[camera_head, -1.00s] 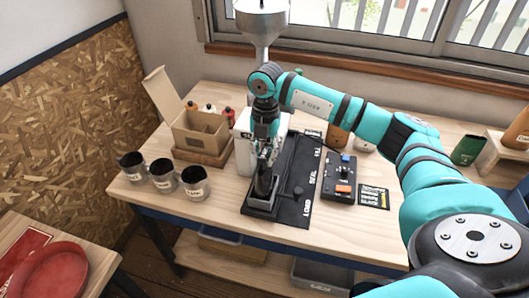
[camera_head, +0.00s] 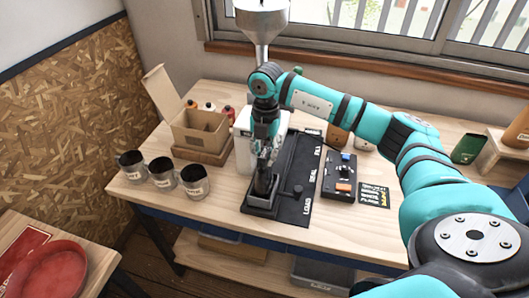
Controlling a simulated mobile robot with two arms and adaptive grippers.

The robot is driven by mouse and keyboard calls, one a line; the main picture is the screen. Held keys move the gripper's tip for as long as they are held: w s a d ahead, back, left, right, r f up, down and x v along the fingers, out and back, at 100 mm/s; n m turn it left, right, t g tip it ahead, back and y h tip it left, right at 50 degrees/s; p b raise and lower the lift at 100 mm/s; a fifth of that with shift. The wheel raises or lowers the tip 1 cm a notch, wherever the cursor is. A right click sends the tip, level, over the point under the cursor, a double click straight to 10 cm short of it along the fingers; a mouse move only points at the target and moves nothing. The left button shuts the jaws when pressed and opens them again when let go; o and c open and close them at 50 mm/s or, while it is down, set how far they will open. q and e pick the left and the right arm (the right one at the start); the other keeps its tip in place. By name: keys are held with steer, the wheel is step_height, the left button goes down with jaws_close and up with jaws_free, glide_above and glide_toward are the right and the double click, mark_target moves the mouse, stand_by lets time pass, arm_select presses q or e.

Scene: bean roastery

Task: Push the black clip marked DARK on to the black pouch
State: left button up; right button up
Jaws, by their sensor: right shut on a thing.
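My right gripper (camera_head: 265,164) points straight down over the dark holder (camera_head: 259,207) at the left of the black station mat. It is shut on a small black thing at the top of the black pouch (camera_head: 262,184); this looks like the black clip, but its marking cannot be read. The pouch stands upright in the holder, partly hidden by the fingers. Clip and pouch are hard to tell apart here, so I cannot tell how far the clip sits on the pouch. My left gripper is out of view.
The black mat (camera_head: 297,178) carries a knob (camera_head: 298,191). A control box (camera_head: 339,178) and a lettered card (camera_head: 374,195) lie to its right. Metal cups (camera_head: 163,172) stand left, a cardboard box (camera_head: 200,132) behind them. A hopper (camera_head: 262,20) hangs above the back.

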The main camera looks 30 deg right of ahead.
steer(key=shift+f+b, duration=0.6)
steer(key=shift+f, duration=0.35)
stand_by(1.3)
steer(key=o, duration=1.4)
steer(key=shift+c, duration=0.2)
steer(key=shift+r+p, duration=2.45)
steer(key=shift+r, duration=1.1)
